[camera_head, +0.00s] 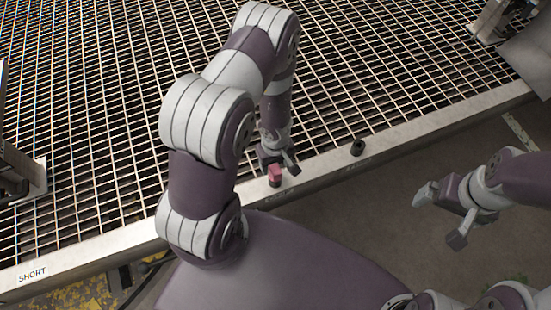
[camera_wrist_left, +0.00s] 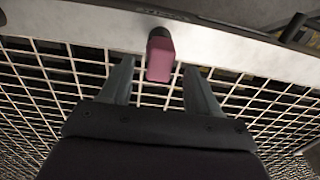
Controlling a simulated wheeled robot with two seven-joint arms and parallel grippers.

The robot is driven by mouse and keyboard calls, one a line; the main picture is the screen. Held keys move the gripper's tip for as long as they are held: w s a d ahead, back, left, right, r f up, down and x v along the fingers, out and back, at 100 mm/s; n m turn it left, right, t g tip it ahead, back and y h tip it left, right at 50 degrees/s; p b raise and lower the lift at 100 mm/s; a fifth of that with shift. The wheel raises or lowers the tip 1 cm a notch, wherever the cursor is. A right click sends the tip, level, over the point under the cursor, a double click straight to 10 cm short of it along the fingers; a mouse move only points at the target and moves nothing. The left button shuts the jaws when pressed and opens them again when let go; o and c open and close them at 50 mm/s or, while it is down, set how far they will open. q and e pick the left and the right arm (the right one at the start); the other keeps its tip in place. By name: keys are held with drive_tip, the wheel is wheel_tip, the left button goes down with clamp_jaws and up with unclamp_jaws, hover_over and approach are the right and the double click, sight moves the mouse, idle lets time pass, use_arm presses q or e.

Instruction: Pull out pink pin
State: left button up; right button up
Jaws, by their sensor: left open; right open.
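The pink pin (camera_head: 275,172) stands at the metal edge of the grating, in a dark round socket (camera_head: 275,182). In the left wrist view the pink pin (camera_wrist_left: 160,57) shows its block-shaped head, just beyond and between the fingertips. My left gripper (camera_head: 279,157) is open at the pin, its fingers (camera_wrist_left: 158,75) spread to either side with gaps. I cannot tell how deep the pin sits in the socket. My right gripper (camera_head: 440,216) is open and empty, over the floor to the right, away from the pin.
The open grating (camera_head: 90,100) fills the area behind. A label reading SHORT (camera_head: 32,274) is on the edge at left. Bare floor (camera_head: 370,215) lies in front.

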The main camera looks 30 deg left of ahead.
sight(275, 168)
use_arm(q)
wheel_tip(275, 168, down, 4)
drive_tip(key=shift+r+b, duration=0.15)
drive_tip(key=shift+b, duration=0.5)
use_arm(e)
wheel_tip(275, 168, down, 2)
drive_tip(key=shift+f, duration=0.1)
use_arm(q)
clamp_jaws()
drive_tip(key=c, duration=0.8)
unclamp_jaws()
drive_tip(key=shift+c, duration=0.2)
clamp_jaws()
drive_tip(key=shift+r, duration=0.1)
drive_tip(key=shift+r, duration=0.15)
use_arm(e)
drive_tip(key=shift+r, duration=0.25)
use_arm(q)
drive_tip(key=shift+r+p, duration=0.35)
drive_tip(key=shift+p, duration=0.25)
use_arm(e)
drive_tip(key=shift+r, duration=0.4)
